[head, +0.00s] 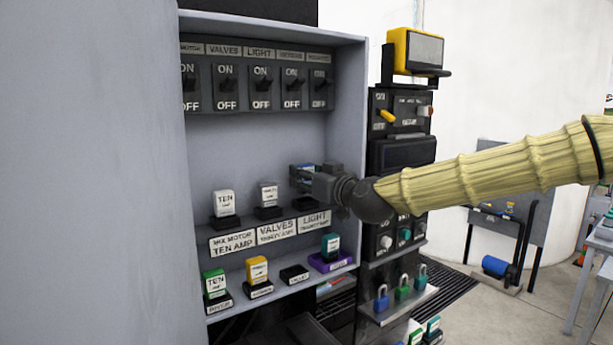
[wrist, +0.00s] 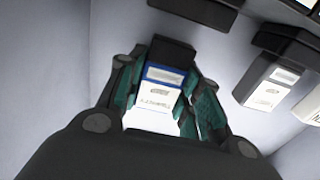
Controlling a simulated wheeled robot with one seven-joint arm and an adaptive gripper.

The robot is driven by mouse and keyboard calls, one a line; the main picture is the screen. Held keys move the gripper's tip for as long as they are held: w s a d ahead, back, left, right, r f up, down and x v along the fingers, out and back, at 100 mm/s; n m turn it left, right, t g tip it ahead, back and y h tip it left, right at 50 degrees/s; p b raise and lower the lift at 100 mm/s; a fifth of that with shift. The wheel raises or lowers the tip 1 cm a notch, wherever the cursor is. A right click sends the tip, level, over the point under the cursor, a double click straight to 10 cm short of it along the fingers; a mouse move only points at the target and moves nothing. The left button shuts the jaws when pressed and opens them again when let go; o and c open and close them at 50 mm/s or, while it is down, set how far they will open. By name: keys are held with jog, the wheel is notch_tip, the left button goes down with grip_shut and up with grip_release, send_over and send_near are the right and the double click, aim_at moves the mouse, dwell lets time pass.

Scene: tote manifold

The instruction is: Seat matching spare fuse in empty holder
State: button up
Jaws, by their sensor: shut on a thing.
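My gripper (head: 303,179) is at the upper shelf of the cabinet, over the LIGHT label (head: 315,219). It is shut on a white fuse with a blue band (wrist: 160,92), held between teal finger pads in the wrist view. A black holder (wrist: 172,52) lies right at the blue end of the fuse. I cannot tell whether the fuse is fully in it. In the head view, the LIGHT holder (head: 304,204) shows just below my gripper, which hides most of the fuse. An empty black base (head: 293,274) is on the lower shelf.
The TEN fuse (head: 224,203) and VALVES fuse (head: 268,194) stand left of my gripper. Below are a green fuse (head: 214,284), a yellow fuse (head: 257,271) and a teal fuse (head: 330,245) on a purple base. Switches (head: 262,87) are above; the cabinet's right wall (head: 347,130) is close.

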aim_at(305, 204)
jog(key=shift+f+b, duration=0.95)
jog(key=shift+f, duration=0.45)
jog(key=o, duration=1.1)
